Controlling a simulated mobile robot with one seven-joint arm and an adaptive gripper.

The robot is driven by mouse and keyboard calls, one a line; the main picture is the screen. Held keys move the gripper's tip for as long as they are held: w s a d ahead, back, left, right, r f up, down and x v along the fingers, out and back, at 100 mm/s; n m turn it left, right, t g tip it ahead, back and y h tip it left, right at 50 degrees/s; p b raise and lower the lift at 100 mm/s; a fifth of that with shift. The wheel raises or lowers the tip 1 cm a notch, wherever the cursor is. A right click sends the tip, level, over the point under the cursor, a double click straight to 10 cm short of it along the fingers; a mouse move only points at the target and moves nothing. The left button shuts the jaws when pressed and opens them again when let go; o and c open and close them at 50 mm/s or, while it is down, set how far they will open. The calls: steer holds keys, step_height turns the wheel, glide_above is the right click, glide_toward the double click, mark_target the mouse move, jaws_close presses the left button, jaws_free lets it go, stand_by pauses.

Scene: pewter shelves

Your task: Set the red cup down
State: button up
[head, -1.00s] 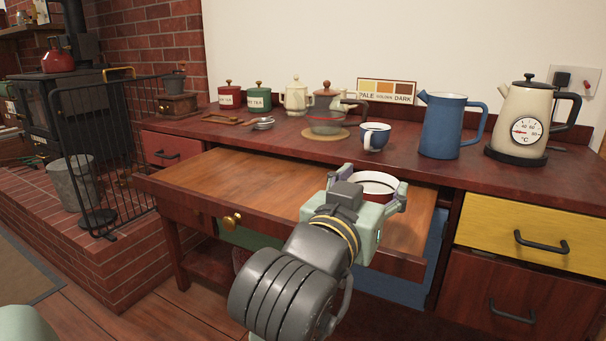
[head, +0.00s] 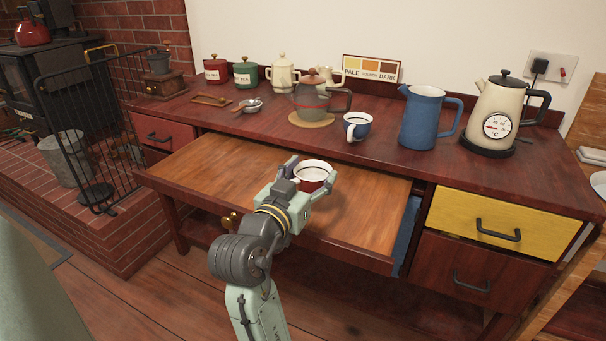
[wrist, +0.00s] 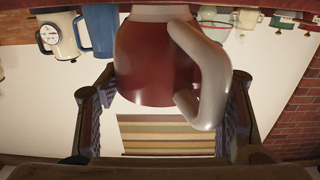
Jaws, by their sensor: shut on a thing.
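I cannot tell whether the cup's base touches the board. In the wrist view the red cup (wrist: 150,65) fills the upper middle, with its pale handle toward the right. The finger pads of my gripper (wrist: 165,115) show on both sides of it.
On the counter behind stand a blue-and-white mug (head: 357,126), a grey pot (head: 315,104) on a round mat, a blue jug (head: 423,118) and a cream kettle (head: 498,115). The board is bare left and right of the cup. A yellow drawer (head: 490,222) is at the right.

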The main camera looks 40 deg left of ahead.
mark_target(303, 185)
steer(key=shift+w+a, duration=0.2)
steer(key=shift+a, duration=0.35)
steer(key=shift+w+a, duration=0.15)
steer(key=shift+a, duration=0.4)
steer(key=shift+a+f, duration=0.2)
steer(key=shift+f+p, duration=0.4)
steer(key=shift+f, duration=1.15)
steer(key=shift+f, duration=0.1)
steer(key=shift+f, duration=0.2)
steer(key=o, duration=1.3)
steer(key=shift+r, duration=0.1)
